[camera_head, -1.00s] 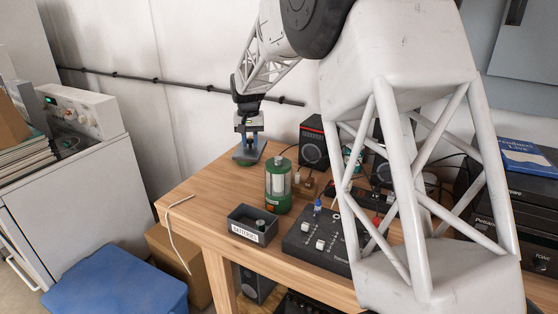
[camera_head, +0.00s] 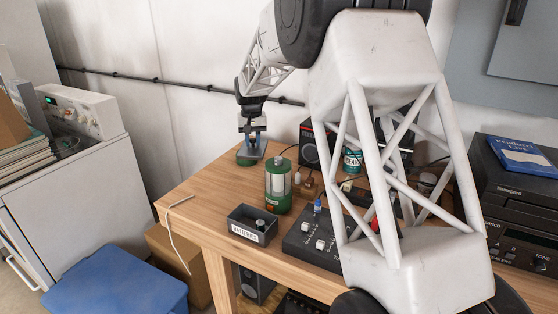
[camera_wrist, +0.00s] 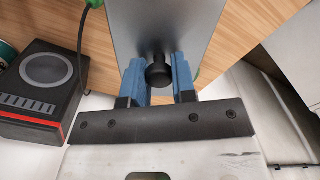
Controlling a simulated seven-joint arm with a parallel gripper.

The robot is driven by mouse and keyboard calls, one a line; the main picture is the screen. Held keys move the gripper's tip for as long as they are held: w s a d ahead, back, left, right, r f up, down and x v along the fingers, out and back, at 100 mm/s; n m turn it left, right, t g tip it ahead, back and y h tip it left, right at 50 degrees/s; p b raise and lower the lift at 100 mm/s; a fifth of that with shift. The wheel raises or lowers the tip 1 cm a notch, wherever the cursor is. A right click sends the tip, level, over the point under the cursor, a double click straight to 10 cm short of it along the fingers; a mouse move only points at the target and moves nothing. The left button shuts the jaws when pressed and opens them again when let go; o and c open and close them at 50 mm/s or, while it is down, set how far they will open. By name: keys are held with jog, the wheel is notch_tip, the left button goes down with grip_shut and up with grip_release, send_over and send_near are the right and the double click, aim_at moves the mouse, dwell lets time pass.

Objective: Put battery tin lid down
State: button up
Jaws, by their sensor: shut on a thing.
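The battery tin (camera_head: 252,228) is a dark grey open box with a BATTERIES label, near the front left of the wooden table. At least one battery shows inside. Its lid (camera_wrist: 165,25) is a flat grey plate with a black knob (camera_wrist: 158,72). The lid also shows in the head view (camera_head: 251,153), over the table's back left corner. My gripper (camera_wrist: 158,80) has blue fingers shut on the knob. In the head view my gripper (camera_head: 252,138) is behind and apart from the tin. Whether the lid touches what is under it is hidden.
A green lantern-like cylinder (camera_head: 278,186) stands behind and right of the tin. A black speaker (camera_wrist: 38,85) and a dark control box (camera_head: 312,242) stand to the right. Bare wood (camera_head: 205,195) lies left of the tin.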

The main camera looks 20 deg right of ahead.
jog(key=w+m, duration=0.1)
jog(key=d+m, duration=0.1)
jog(key=shift+w+d+f+m, duration=0.1)
jog(key=shift+w+d+m, duration=0.2)
jog(key=shift+w+m, duration=0.1)
jog(key=w+d+f+m, duration=0.2)
jog(key=w+d+m, duration=0.8)
jog(key=m, duration=0.9)
jog(key=shift+d+m, duration=0.3)
jog(key=shift+d, duration=0.65)
jog(key=shift+w+f, duration=0.1)
jog(key=shift+f, duration=2.5)
jog(key=shift+f, duration=2.5)
